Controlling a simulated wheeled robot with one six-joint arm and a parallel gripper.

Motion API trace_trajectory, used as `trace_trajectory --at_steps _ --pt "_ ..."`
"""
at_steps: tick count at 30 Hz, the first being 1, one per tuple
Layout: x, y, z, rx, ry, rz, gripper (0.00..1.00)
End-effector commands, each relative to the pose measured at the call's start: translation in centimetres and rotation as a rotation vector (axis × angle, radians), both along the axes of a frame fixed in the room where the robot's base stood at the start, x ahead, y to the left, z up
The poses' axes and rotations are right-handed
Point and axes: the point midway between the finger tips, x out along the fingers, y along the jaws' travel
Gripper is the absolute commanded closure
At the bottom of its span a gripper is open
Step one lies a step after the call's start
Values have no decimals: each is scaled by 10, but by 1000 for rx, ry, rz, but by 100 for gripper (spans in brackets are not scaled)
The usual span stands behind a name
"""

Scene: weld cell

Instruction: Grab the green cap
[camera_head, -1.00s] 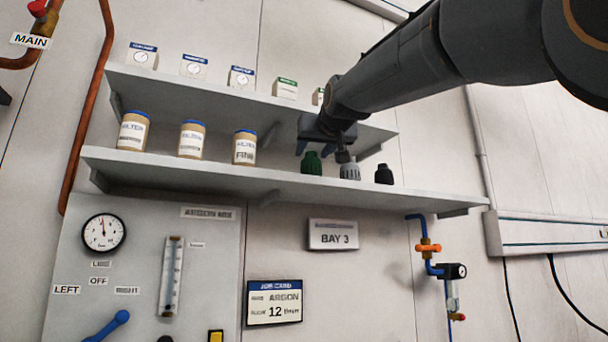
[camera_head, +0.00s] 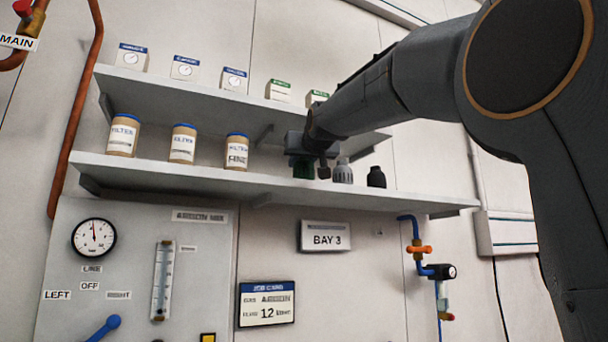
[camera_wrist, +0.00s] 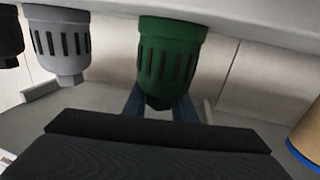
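The green cap (camera_head: 304,171) stands on the lower shelf, partly hidden behind my gripper (camera_head: 307,161) in the head view. In the wrist view, which looks upside down, the ribbed green cap (camera_wrist: 170,55) is in the upper middle. There, the blue-grey fingers of my gripper (camera_wrist: 160,108) are apart and show on either side of the cap's narrow end. The cap hides part of the fingers, so I cannot tell whether they touch it. The gripper looks open.
A grey cap (camera_head: 343,172) stands close to the right of the green one, then a black cap (camera_head: 376,178). A blue-lidded filter jar (camera_head: 237,152) stands to the left. The upper shelf (camera_head: 190,97) with small boxes hangs above.

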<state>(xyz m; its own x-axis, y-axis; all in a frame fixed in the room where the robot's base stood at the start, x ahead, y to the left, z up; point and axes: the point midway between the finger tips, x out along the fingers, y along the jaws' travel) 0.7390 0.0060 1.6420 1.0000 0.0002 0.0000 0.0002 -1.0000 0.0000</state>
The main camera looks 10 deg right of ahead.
Motion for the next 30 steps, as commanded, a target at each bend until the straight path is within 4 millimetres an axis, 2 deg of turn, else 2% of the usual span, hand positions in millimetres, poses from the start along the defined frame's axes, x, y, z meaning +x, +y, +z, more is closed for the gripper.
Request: trace_trajectory --at_steps 11,18,23,30 --pt "0 0 2 0 -1 0 100" --pt "-1 0 18 1 -3 0 100" --pt "-30 0 16 0 -4 0 100" --pt "-86 0 15 0 -4 0 100"
